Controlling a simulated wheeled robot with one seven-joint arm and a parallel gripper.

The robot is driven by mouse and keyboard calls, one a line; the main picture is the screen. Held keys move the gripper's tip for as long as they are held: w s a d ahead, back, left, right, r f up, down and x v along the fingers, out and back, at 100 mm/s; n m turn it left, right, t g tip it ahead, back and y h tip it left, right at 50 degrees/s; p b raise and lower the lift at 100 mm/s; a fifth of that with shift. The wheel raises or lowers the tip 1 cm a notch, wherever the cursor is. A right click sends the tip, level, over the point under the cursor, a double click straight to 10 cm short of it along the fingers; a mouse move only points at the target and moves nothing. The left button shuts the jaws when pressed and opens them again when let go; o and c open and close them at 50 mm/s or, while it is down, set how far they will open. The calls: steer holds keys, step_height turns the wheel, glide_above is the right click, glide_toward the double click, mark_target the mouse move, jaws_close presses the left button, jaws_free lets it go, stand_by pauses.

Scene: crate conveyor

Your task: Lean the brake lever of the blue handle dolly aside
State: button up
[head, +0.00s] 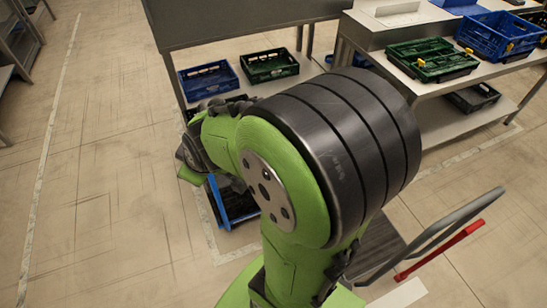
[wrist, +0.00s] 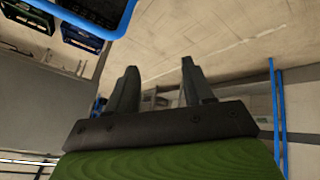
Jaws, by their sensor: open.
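In the wrist view my gripper (wrist: 158,82) has its two dark fingers apart, with nothing between them. A blue tube (wrist: 92,27) curves across the top left of that view, apart from the fingers; it looks like part of a handle. Blue upright bars (wrist: 279,115) stand at the right edge. In the head view a blue-edged thing (head: 238,216) shows below my forearm, mostly hidden by it; I cannot tell if it is the blue handle dolly. I cannot make out that dolly's brake lever in either view.
A dolly with a grey handle (head: 465,212) and a red lever (head: 440,248) stands at the lower right. Blue (head: 207,79) and green (head: 269,66) crates sit on a low shelf. More crates (head: 432,60) are on the right bench. The floor (head: 110,200) at left is clear.

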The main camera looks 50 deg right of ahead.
steer(key=w+d+f+n+h+b, duration=0.25)
steer(key=d+f+n+h, duration=0.3)
steer(key=d+f, duration=1.1)
steer(key=s+d+f+n+t+h+b, duration=0.1)
steer(key=s+d+f+n+t+b, duration=0.15)
steer(key=s+f+n, duration=0.5)
steer(key=s+d+f+n+t+h+b, duration=0.15)
steer(key=d+f+n, duration=0.3)
steer(key=n, duration=0.65)
steer(key=f+b+x, duration=0.1)
steer(key=b+x, duration=0.2)
steer(key=x, duration=1.2)
steer(key=shift+s, duration=0.3)
steer(key=shift+f, duration=0.15)
jaws_close()
